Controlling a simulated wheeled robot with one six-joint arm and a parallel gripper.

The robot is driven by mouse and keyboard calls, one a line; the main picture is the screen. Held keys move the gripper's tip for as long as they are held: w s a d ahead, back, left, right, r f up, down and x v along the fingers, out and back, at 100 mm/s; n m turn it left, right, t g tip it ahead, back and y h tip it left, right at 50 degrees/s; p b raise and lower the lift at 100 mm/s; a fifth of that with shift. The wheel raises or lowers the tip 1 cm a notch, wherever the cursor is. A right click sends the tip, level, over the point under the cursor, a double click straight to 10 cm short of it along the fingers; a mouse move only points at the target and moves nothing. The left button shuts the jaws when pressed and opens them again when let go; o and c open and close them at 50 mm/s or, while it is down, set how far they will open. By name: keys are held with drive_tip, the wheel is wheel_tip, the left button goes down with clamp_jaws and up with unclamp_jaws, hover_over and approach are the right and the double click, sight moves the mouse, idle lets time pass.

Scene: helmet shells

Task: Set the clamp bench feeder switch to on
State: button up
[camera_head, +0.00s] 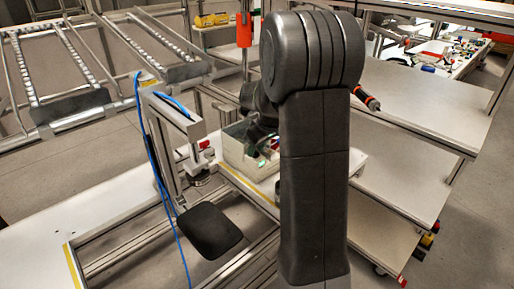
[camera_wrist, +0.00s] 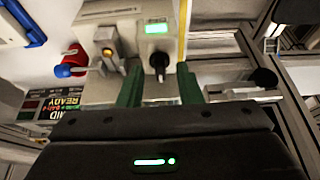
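In the wrist view a pale box carries a black rotary switch (camera_wrist: 159,63) below a lit green display (camera_wrist: 157,28). Its handle appears to point downward in the picture; I cannot read any label on it. My gripper (camera_wrist: 160,76) shows two green fingers, apart, on either side of the switch and apparently not touching it. Nothing is held between them. In the head view the clamp bench frame (camera_head: 168,112) stands left of my arm, with a pale box (camera_head: 234,150) beside it. My arm hides part of that box, and the switch cannot be made out there.
Left of the switch is a smaller unit with an orange-lit button (camera_wrist: 107,51). A blue cable (camera_head: 150,150) hangs along the frame. A black pad (camera_head: 209,230) lies in front.

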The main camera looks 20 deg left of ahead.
drive_tip(key=v, duration=1.4)
drive_tip(key=shift+f, duration=0.1)
drive_tip(key=x, duration=1.4)
